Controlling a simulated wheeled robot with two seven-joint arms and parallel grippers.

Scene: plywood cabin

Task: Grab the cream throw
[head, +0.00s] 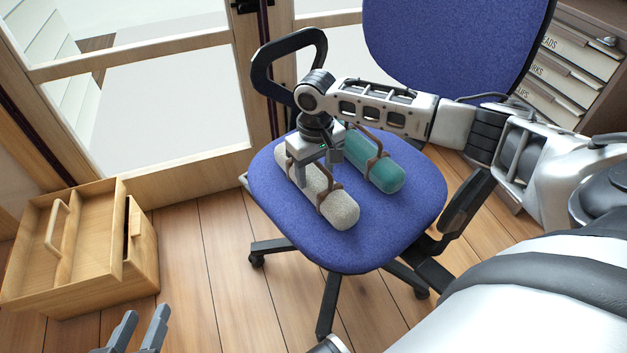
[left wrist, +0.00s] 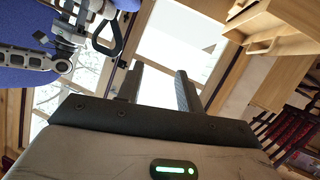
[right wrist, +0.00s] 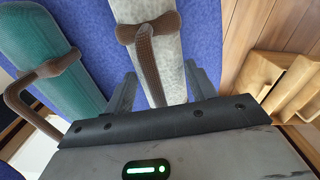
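The cream throw (head: 342,208) is a rolled, speckled bundle with brown straps, lying on the blue chair seat (head: 405,213). My right gripper (head: 320,172) points down over the far part of the roll and hides some of it. In the right wrist view, its fingers (right wrist: 160,70) are apart, with the cream roll (right wrist: 168,55) and its brown strap handle (right wrist: 147,62) between or just beyond them. I cannot tell whether they touch. My left gripper (head: 143,312) is open and empty at the bottom left, away from the chair; its spread fingers show in the left wrist view (left wrist: 160,68).
A green roll (head: 372,162) with brown straps lies right beside the cream throw. The chair backrest (head: 450,40) rises behind. A wooden box (head: 85,240) stands on the floor at left, with glazed doors (head: 165,100) behind and labelled drawers (head: 575,60) at upper right.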

